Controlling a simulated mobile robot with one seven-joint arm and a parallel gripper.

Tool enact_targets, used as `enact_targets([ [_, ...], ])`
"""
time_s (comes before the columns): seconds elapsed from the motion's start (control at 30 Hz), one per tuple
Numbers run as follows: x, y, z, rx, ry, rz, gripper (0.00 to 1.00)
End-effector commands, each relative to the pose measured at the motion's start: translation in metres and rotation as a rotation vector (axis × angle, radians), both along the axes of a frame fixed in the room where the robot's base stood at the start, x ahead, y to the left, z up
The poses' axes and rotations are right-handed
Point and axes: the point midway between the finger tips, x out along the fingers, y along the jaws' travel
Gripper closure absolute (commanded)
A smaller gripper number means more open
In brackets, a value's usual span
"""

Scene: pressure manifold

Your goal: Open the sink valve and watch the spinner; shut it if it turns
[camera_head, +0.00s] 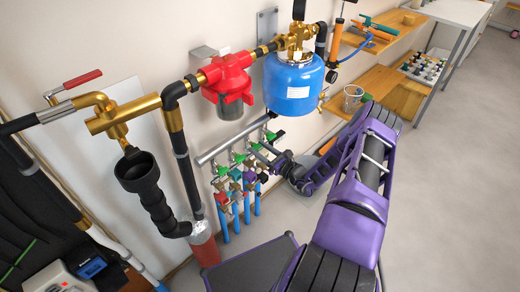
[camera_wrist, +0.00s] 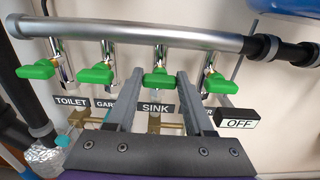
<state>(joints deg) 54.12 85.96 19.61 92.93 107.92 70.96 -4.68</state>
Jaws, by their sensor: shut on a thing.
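The sink valve's green handle (camera_wrist: 160,77) is above the SINK label (camera_wrist: 155,107) in the wrist view. It lies crosswise, roughly along the grey manifold pipe, like its neighbours. My gripper (camera_wrist: 159,76) has one finger at each end of this handle and is shut on it. In the head view my gripper (camera_head: 262,155) reaches the manifold from the right. Brass fittings (camera_wrist: 154,122) show partly below the label between my fingers. I cannot make out a spinner; my gripper's body hides what lies lower.
Other green handles sit close by: toilet (camera_wrist: 36,70), garden side (camera_wrist: 95,74) and far right (camera_wrist: 220,84). An OFF tag (camera_wrist: 236,120) is right of my fingers. Above the manifold are a blue tank (camera_head: 292,85) and red filter (camera_head: 228,75). Open floor lies right.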

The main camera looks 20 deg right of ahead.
Motion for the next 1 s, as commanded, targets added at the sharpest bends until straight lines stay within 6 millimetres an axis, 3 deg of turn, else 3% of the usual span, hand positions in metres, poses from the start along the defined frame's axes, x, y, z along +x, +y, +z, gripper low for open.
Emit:
enact_targets([
  [0.03,-0.0002,0.0002,0.0,0.0,0.0,0.001,0.84],
  [0.13,-0.0003,0.0001,-0.0001,0.0,0.0,0.001,1.0],
  [0.57,-0.0005,0.0003,-0.0006,-0.089,-0.032,0.001,1.0],
  [1.0,-0.0013,0.0021,-0.0018,-0.442,-0.159,0.001,1.0],
])
